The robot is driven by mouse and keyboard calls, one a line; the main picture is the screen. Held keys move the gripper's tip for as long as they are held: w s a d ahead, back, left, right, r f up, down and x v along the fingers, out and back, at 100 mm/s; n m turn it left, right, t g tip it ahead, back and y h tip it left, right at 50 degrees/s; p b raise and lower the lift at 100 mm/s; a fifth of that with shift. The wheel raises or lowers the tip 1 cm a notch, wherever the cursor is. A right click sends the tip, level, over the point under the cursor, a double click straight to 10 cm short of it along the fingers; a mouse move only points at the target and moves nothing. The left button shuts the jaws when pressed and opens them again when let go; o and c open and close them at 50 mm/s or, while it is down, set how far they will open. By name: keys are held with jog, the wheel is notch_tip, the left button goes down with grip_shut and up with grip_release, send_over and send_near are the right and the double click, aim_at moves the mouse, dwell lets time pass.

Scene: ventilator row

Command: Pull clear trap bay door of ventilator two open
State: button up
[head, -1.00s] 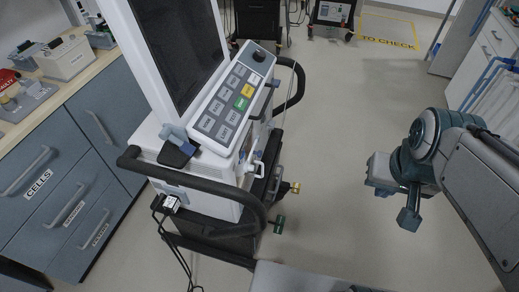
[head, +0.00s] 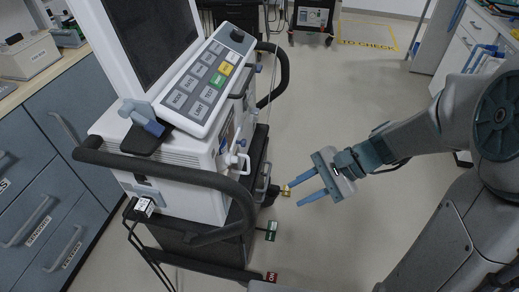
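The ventilator (head: 165,185) is a white cart-mounted unit with a dark screen and a button panel (head: 205,78), standing left of centre. Its right side is seen at a steep angle. Small white fittings (head: 240,160) stick out from that side. I cannot clearly make out the clear trap bay door or its handle there. My gripper (head: 294,194) is to the right of the ventilator, its two blue fingers pointing left toward that side. The fingers are parted with nothing between them, and a gap separates them from the white fittings.
A black push handle (head: 190,178) wraps the ventilator's near end. Green (head: 271,231) and red (head: 271,277) tags sit low by its base. Drawers (head: 40,215) line the left. Other carts stand at the back. The floor (head: 345,105) behind my gripper is clear.

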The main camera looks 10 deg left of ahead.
jog(key=w+a+f+m+t+y+b, duration=0.2)
jog(key=w+f+m+t+y+b, duration=0.55)
jog(key=w+f+m+b, duration=0.4)
jog(key=w+f+x, duration=0.1)
jog(key=x, duration=1.3)
jog(key=shift+w+g+y, duration=0.2)
jog(key=shift+g+y, duration=0.15)
jog(key=shift+d, duration=0.15)
grip_shut()
